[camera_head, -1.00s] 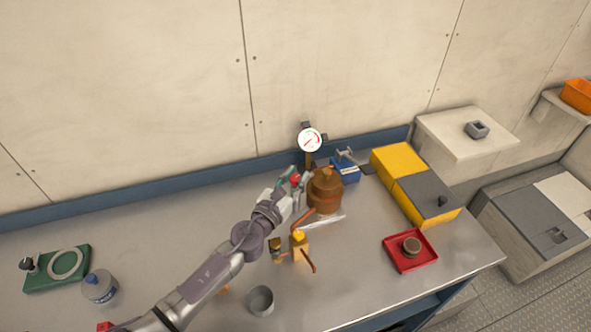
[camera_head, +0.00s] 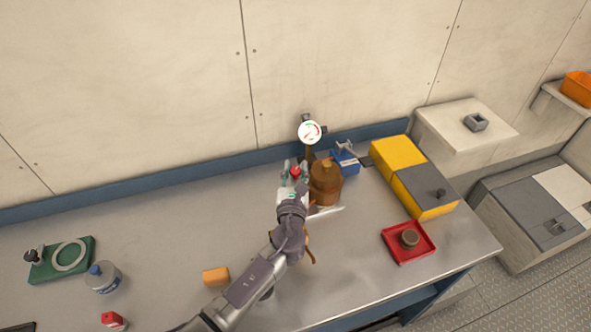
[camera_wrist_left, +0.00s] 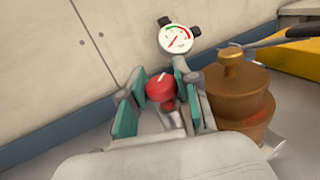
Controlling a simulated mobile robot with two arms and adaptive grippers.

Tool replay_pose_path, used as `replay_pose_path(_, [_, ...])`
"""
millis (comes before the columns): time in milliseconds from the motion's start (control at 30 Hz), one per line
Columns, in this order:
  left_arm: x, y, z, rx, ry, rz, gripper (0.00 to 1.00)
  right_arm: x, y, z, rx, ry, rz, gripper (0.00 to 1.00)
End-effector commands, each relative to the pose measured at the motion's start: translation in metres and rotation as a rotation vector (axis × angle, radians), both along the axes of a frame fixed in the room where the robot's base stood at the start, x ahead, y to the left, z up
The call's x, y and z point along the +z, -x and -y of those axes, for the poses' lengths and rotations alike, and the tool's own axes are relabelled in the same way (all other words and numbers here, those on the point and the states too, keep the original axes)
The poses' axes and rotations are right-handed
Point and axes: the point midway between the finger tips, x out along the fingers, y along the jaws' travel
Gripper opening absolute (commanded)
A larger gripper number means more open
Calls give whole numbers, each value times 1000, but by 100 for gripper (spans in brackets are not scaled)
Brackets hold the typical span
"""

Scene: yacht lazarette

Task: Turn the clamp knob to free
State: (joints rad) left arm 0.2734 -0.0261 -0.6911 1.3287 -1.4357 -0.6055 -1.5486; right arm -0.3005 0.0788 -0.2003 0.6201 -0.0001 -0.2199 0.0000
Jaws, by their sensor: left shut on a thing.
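The clamp knob appears to be the red knob (camera_head: 296,172), beside a brown, stepped round body (camera_head: 326,185) near the wall. In the left wrist view the red knob (camera_wrist_left: 160,88) sits between the teal finger pads of my left gripper (camera_wrist_left: 157,98). My left gripper (camera_head: 294,175) is shut on it, with its hand in front of the lower part of the clamp. A white round gauge (camera_head: 309,132) stands just behind; it also shows in the left wrist view (camera_wrist_left: 176,39). My right gripper is not in view.
A blue vise-like item (camera_head: 345,162) and a yellow and grey box (camera_head: 415,208) stand right of the brown body. A red tray (camera_head: 398,250) holds a round brown piece. An orange block (camera_head: 216,276) and a jar (camera_head: 103,280) lie left; the bench's middle left is clear.

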Motion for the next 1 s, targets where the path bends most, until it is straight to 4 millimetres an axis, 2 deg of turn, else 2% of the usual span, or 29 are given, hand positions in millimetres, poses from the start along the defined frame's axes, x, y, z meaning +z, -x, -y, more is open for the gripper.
replay_pose_path(200, [1, 0, 0, 0, -1, 2, 0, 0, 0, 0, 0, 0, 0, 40])
replay_pose_path(233, [1, 0, 0, 0, -1, 2, 33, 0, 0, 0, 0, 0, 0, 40])
replay_pose_path(367, [1, 0, 0, -1, 0, 1, 55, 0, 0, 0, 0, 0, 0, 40])
replay_pose_path(733, [5, 0, 0, -1, 3, 2, 55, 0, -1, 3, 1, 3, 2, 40])
replay_pose_path(867, [23, 0, 0, -1, 6, 3, 55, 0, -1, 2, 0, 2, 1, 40])
replay_pose_path(1000, [52, 0, 1, -2, 7, 5, 55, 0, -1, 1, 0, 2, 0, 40])
